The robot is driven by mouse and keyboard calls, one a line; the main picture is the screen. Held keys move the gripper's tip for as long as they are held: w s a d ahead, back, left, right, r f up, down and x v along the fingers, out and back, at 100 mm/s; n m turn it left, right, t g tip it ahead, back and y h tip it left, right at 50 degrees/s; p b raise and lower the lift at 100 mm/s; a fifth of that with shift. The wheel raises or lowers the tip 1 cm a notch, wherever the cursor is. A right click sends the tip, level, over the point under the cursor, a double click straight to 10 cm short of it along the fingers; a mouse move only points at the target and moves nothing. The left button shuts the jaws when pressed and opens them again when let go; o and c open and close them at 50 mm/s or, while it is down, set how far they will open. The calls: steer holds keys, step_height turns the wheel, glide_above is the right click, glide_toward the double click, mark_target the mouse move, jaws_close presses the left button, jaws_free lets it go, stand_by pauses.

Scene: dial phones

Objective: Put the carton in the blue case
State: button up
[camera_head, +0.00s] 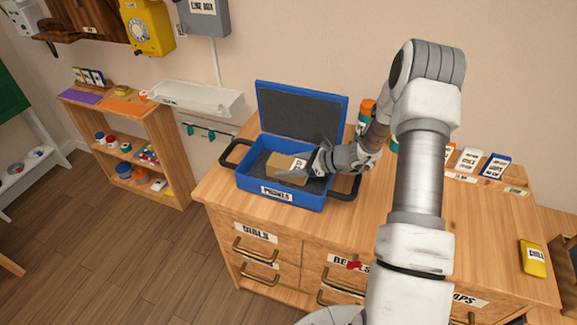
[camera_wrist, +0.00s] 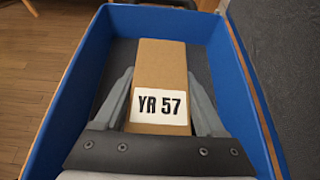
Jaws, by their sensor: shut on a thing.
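The brown cardboard carton (camera_head: 286,165) is inside the open blue case (camera_head: 283,193) on the wooden cabinet. In the wrist view the carton (camera_wrist: 160,65) has a white label reading "YR 57", and the blue walls of the case (camera_wrist: 62,90) rise on both sides of it. My gripper (camera_head: 312,165) reaches into the case from the right. Its two fingers (camera_wrist: 160,98) are on either side of the carton, shut on it. Whether the carton touches the case floor is hard to tell.
The case lid (camera_head: 300,115) stands open at the back. An orange-topped container (camera_head: 366,112) stands behind my arm. A yellow item (camera_head: 533,258) lies at the cabinet's right end. A low shelf (camera_head: 130,150) stands at left. The cabinet top right of my arm is mostly clear.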

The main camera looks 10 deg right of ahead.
steer(key=shift+f+b, duration=0.2)
steer(key=shift+b, duration=0.1)
steer(key=o, duration=1.6)
steer(key=shift+r, duration=0.1)
steer(key=shift+c, duration=0.2)
steer(key=shift+r+p, duration=0.25)
steer(key=shift+p, duration=0.15)
steer(key=v, duration=1.2)
steer(key=shift+f, duration=0.15)
